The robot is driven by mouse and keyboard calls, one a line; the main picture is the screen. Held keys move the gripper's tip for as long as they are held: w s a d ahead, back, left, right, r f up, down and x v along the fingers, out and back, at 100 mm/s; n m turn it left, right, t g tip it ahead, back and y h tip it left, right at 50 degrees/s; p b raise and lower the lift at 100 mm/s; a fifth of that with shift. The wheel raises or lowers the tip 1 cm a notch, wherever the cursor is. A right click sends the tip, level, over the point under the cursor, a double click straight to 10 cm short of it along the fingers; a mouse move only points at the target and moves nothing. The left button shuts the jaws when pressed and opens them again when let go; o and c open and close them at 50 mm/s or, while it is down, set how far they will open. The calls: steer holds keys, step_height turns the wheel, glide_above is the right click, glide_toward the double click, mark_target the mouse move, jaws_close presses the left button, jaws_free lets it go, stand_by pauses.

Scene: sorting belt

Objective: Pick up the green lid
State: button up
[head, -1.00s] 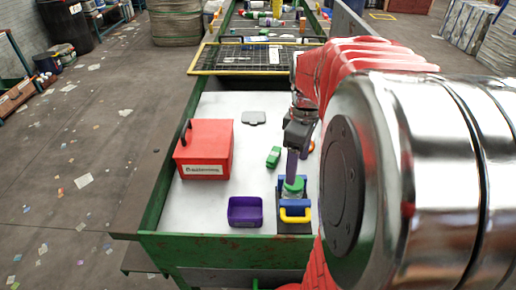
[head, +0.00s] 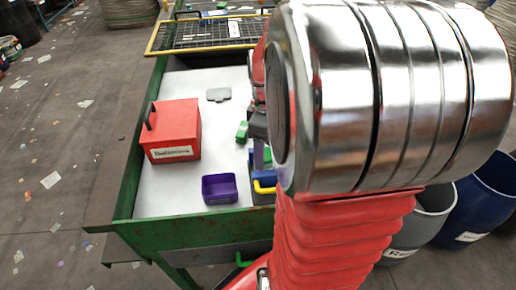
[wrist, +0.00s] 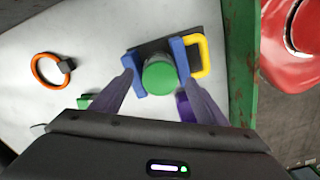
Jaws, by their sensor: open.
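A red battery box (head: 172,130) and a purple tray (head: 219,189) stand left of the holder. A grey plate (head: 218,94) and a green object (head: 242,131) lie behind. An orange ring (wrist: 42,82) shows in the wrist view. A green rim (head: 130,160) edges the white table.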

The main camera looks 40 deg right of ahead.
steer(key=shift+c, duration=0.7)
steer(key=c, duration=1)
